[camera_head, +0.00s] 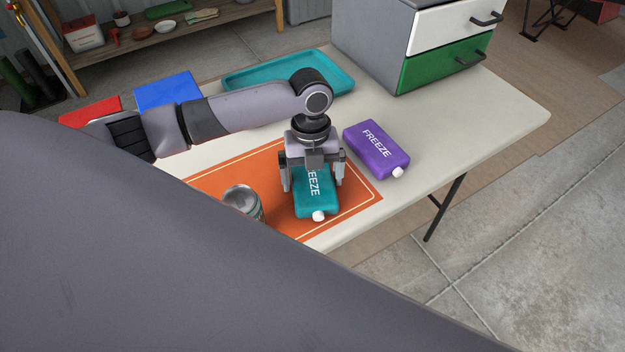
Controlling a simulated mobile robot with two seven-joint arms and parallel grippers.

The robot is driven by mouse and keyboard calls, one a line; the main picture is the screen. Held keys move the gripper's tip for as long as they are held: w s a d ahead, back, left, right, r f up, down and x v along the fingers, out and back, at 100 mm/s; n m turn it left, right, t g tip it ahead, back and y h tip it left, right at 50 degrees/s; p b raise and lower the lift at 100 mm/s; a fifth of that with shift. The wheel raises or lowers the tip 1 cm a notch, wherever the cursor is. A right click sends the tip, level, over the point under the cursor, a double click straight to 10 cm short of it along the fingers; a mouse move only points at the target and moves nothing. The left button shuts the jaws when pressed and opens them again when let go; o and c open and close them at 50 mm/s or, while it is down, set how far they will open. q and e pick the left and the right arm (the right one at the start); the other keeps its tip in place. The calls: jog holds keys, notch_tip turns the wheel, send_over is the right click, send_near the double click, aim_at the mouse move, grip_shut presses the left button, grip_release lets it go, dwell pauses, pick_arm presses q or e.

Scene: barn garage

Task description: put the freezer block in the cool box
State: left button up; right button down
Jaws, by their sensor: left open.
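A teal freezer block (316,208) marked "FREEZE", with a white cap, lies on the orange mat (359,195). My left gripper (312,187) points down over it, open, with one finger on each side of the block. I cannot tell whether the fingers touch it. A purple freezer block (376,148), also with a white cap, lies on the table just right of the gripper. I cannot make out a cool box for certain. My right gripper is not in view.
A metal can (243,201) stands on the mat left of the teal block. A teal tray (340,77), a blue item (168,91), a red item (92,109) and a grey drawer unit (372,44) are farther back. The table's right side (480,115) is clear.

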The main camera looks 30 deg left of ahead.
pick_arm(q)
jog(key=shift+r, duration=0.15)
jog(key=c, duration=1.1)
